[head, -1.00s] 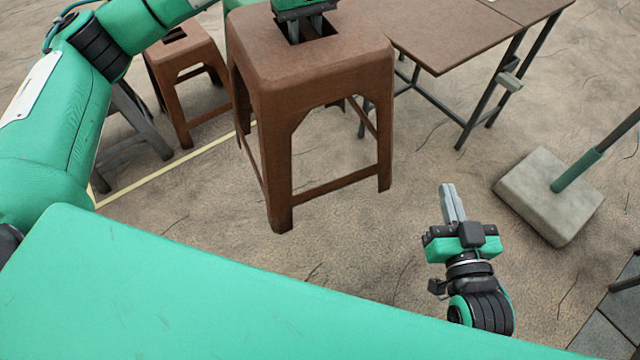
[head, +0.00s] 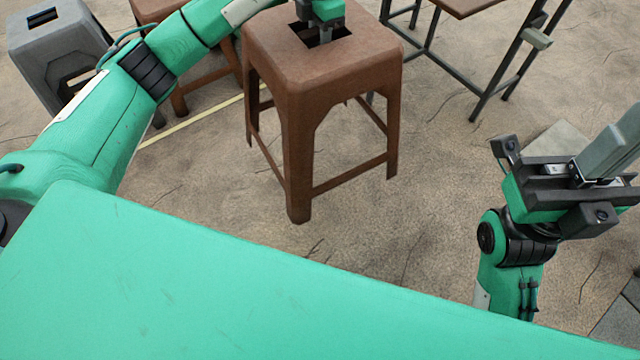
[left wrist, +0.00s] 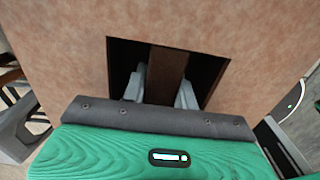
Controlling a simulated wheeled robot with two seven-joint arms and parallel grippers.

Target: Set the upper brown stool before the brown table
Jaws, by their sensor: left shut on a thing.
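The brown stool (head: 320,66) is upright in the middle of the head view. My left gripper (head: 326,34) reaches into the slot in its seat from above. In the left wrist view its fingers (left wrist: 162,88) are on both sides of a brown bar in the slot, shut on the stool. Whether the feet touch the floor is hard to tell. The brown table (head: 468,5) is beyond it at the top right, mostly cut off. My right gripper (head: 612,150) is at the right edge, empty, its fingers close together, tips partly out of frame.
Another brown stool (head: 155,8) stands at the back left, partly behind my left arm. A grey stool (head: 55,45) is left of it. A pale block (head: 555,142) lies behind my right gripper. A yellow line crosses the floor. Floor between stool and table is clear.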

